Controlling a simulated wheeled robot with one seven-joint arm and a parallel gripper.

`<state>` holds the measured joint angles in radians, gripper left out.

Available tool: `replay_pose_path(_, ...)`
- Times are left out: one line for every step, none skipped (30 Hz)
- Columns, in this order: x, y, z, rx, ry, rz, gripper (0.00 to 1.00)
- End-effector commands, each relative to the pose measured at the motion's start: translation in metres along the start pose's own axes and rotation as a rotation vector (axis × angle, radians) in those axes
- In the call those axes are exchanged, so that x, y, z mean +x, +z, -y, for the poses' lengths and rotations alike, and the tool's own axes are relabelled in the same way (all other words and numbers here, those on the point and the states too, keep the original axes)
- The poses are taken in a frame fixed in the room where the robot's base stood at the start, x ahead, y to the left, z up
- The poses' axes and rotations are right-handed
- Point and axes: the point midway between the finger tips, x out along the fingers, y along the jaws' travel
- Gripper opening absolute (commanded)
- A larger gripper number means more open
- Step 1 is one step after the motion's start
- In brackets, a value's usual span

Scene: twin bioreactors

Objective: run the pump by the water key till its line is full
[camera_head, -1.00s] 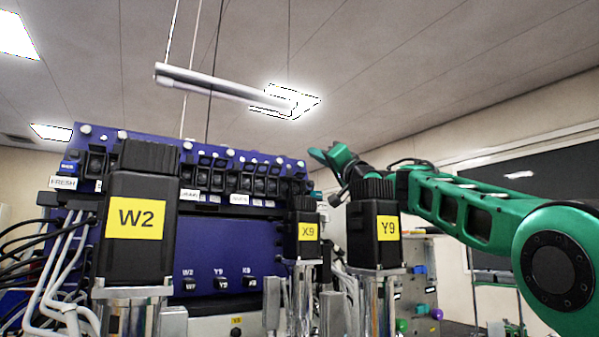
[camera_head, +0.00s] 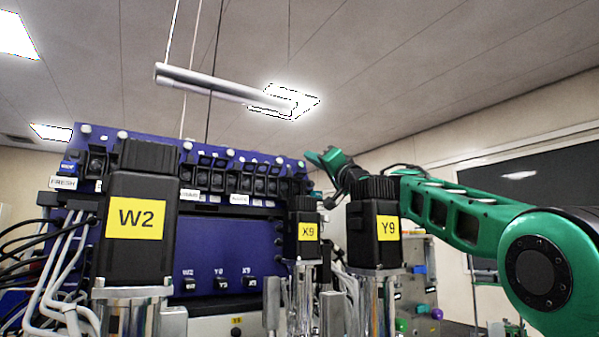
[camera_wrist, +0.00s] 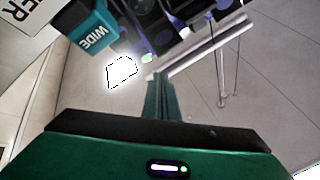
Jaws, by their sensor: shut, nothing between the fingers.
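The blue pump panel (camera_head: 225,160) carries a row of black pumps with pale round knobs above them. The knob at its right end (camera_head: 302,163) shows green, and a green spot (camera_wrist: 148,58) shows just beyond my fingertips in the wrist view. My gripper (camera_head: 316,157) is shut and empty beside that right end; its fingers (camera_wrist: 156,80) point up toward the spot. I cannot tell whether they touch anything. A teal key marked WIDE (camera_wrist: 91,36) and a white label ending in "ER" (camera_wrist: 22,16) are at the wrist view's upper left. The pump's line cannot be made out.
Black motor heads marked W2 (camera_head: 137,245), X9 (camera_head: 308,245) and Y9 (camera_head: 374,248) stand in front of the panel. White and black cables (camera_head: 60,265) hang at left. A metal tube (camera_head: 215,86) hangs overhead. A shelf with coloured items (camera_head: 420,285) stands behind at right.

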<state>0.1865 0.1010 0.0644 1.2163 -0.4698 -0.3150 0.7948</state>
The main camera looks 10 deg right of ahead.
Motion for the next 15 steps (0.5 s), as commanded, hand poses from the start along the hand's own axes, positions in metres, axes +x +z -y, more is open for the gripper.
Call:
replay_pose_path(0.0006,0.0005,-0.0005,0.0,0.0,0.0,0.0)
replay_pose_path(0.001,0.0008,-0.0007,0.0,0.0,0.0,0.0)
replay_pose_path(0.0017,0.0013,-0.0012,0.0,0.0,0.0,0.0)
replay_pose_path(0.0023,0.0016,-0.0015,0.0,0.0,0.0,0.0)
replay_pose_path(0.0028,0.002,-0.0019,0.0,0.0,0.0,0.0)
replay_pose_path(0.0036,0.0025,-0.0024,0.0,0.0,0.0,0.0)
replay_pose_path(0.0042,0.0028,-0.0028,0.0,0.0,0.0,0.0)
replay_pose_path(0.0047,0.0032,-0.0032,0.0,0.0,0.0,0.0)
replay_pose_path(0.0055,0.0038,-0.0038,0.0,0.0,0.0,0.0)
replay_pose_path(0.006,0.0041,-0.0042,0.0,0.0,0.0,0.0)
replay_pose_path(0.0066,0.0045,-0.0046,0.0,0.0,0.0,0.0)
replay_pose_path(0.0073,0.0051,-0.0053,0.0,0.0,0.0,0.0)
replay_pose_path(0.0079,0.0055,-0.0058,0.0,0.0,0.0,0.0)
replay_pose_path(0.0084,0.006,-0.0062,0.0,0.0,0.0,0.0)
replay_pose_path(0.0091,0.0065,-0.0068,0.0,0.0,0.0,0.0)
